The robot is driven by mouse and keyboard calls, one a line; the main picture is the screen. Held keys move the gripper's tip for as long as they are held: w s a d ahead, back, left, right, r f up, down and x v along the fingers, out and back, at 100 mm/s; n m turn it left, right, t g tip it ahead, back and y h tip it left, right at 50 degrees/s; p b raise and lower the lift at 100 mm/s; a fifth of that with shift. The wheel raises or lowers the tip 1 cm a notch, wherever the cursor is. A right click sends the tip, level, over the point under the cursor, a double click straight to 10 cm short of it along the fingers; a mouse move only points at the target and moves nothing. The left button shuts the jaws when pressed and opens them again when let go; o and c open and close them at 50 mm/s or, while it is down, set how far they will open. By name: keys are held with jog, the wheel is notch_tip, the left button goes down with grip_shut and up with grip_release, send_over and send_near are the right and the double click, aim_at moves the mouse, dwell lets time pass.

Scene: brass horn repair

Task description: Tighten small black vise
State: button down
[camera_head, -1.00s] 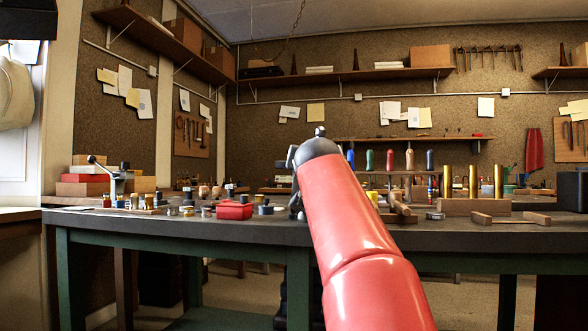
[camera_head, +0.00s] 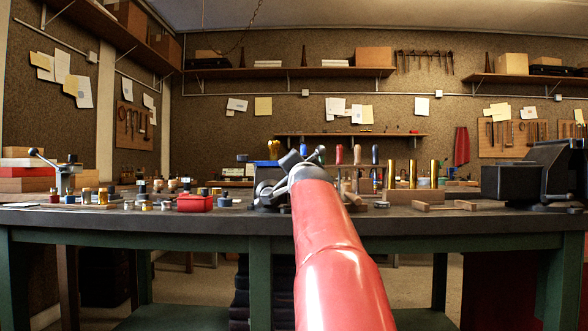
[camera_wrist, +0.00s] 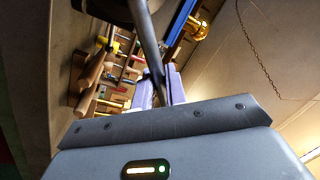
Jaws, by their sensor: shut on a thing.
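The small black vise (camera_head: 266,186) stands on the bench directly behind and left of the end of my red arm, partly hidden by it. A thin metal bar with a ball end (camera_head: 320,150) sticks up beside my wrist. In the wrist view, a grey metal bar (camera_wrist: 148,40) runs down to my gripper (camera_wrist: 163,88), whose pale fingertips are shut on it. It looks like the vise's handle. A dark rounded body (camera_wrist: 103,8), probably part of the vise, shows at the top edge. In the head view my fingers are hidden behind my wrist.
A larger dark vise (camera_head: 540,178) stands at the right end of the bench (camera_head: 200,222). A red box (camera_head: 195,202) and several small jars lie left of my arm. Brass tubes (camera_head: 434,174) and a wooden frame (camera_head: 445,206) are to the right.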

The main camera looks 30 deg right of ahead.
jog(key=shift+f, duration=0.2)
jog(key=c, duration=1.5)
grip_release()
jog(key=shift+s+r, duration=0.1)
jog(key=shift+a, duration=0.1)
jog(key=b+v, duration=0.1)
jog(key=v, duration=0.6)
jog(key=shift+s+a, duration=0.15)
jog(key=shift+s, duration=0.2)
